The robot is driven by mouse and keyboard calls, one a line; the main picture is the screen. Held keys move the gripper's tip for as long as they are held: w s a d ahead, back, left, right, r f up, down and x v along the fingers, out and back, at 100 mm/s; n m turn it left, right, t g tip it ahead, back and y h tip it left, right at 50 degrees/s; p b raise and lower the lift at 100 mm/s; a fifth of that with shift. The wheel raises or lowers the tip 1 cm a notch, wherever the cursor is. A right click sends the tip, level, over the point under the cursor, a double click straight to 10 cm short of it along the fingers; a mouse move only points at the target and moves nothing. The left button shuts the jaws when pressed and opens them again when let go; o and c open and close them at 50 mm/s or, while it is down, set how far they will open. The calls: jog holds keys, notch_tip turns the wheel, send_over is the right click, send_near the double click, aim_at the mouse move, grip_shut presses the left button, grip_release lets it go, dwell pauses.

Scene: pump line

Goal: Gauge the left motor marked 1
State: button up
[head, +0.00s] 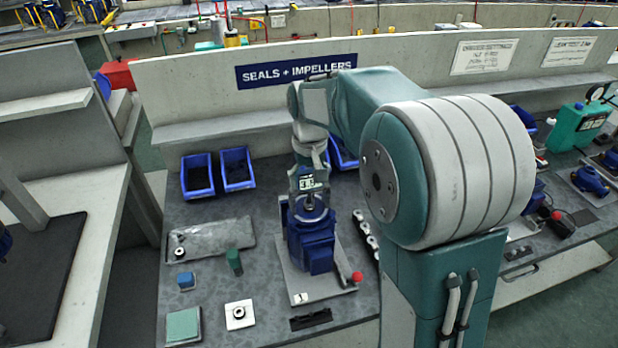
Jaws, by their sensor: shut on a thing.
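The left motor (310,245) is a blue block on a pale base plate marked 1 (299,297), with a red knob (357,277) at the plate's right edge. My gripper (307,178) is directly above the motor, pointing down. It is shut on a small gauge (311,184) with a pale display, right over the top of the motor. The fingertips are mostly hidden, and I cannot tell whether the gauge touches the motor. The display is too small to read.
Two blue bins (198,176) stand at the back left under the "SEALS + IMPELLERS" sign (296,70). A grey tray (212,241), a green block (234,262), a blue block (186,281) and a white plate with a ring (239,315) lie left of the motor. My arm hides much of the right side.

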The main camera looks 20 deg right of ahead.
dwell(0.4)
jog(key=o, duration=1.1)
jog(key=shift+f, duration=0.1)
jog(key=shift+r, duration=4.55)
jog(key=shift+s, duration=0.1)
